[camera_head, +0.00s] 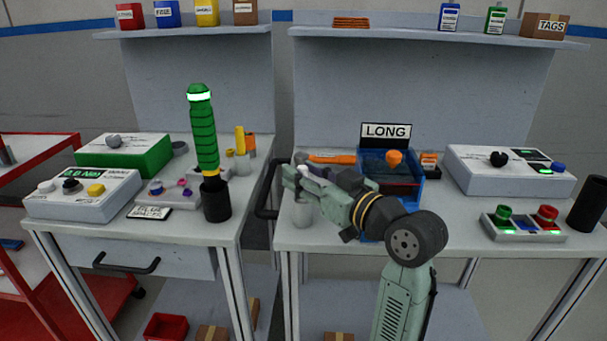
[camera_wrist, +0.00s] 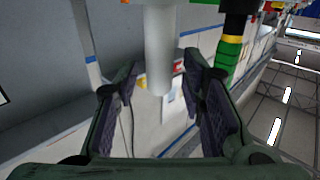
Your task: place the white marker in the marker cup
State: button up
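My gripper (camera_head: 292,178) is at the left front of the right bench, pointing left. In the wrist view its two fingers (camera_wrist: 160,75) are apart. A plain white cylinder, seemingly the white marker (camera_wrist: 160,50), stands between them with a gap on each side. In the head view a small white tip (camera_head: 303,169) shows just above the fingers. A pale, wider cup-like cylinder (camera_head: 303,213) stands on the bench directly below; the fingers hide where the two meet. Another pale cup (camera_head: 241,165) on the left bench has a yellow marker (camera_head: 240,140) upright in it. I cannot tell which is the marker cup.
A tall green-handled tool (camera_head: 204,130) stands in a black holder (camera_head: 216,200) on the left bench. A black handle (camera_head: 267,190) is by the gap between benches. A blue bin (camera_head: 405,188) under a LONG sign (camera_head: 386,131) is behind my arm. Button boxes (camera_head: 525,222) are at right.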

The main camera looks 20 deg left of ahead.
jog(key=b+v, duration=0.2)
jog(key=v, duration=0.9)
jog(key=shift+d, duration=0.25)
